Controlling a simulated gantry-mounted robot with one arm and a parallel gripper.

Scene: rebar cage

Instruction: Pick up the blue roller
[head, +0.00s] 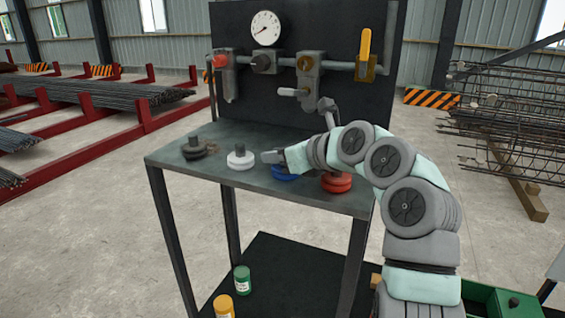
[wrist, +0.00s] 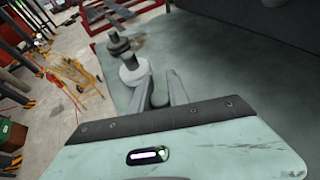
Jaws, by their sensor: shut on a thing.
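The blue roller (head: 285,174) stands on the dark metal bench (head: 232,187), between a white roller and a red one. My gripper (head: 268,157) is over it in the head view and hides its upper part. In the wrist view my gripper (wrist: 160,76) has its two fingers on either side of a dark grey knob (wrist: 158,98), which fits the blue roller's stem. The blue body is hidden there behind my wrist. My gripper is shut on the roller. I cannot tell whether it touches the bench.
The white roller (head: 240,160) is just left of my gripper, and a black roller (head: 194,150) is farther left. The red roller (head: 337,182) is close on the right. A dark panel (head: 335,110) with a gauge (head: 266,28), pipes and valves rises behind. The bench's front left is clear.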

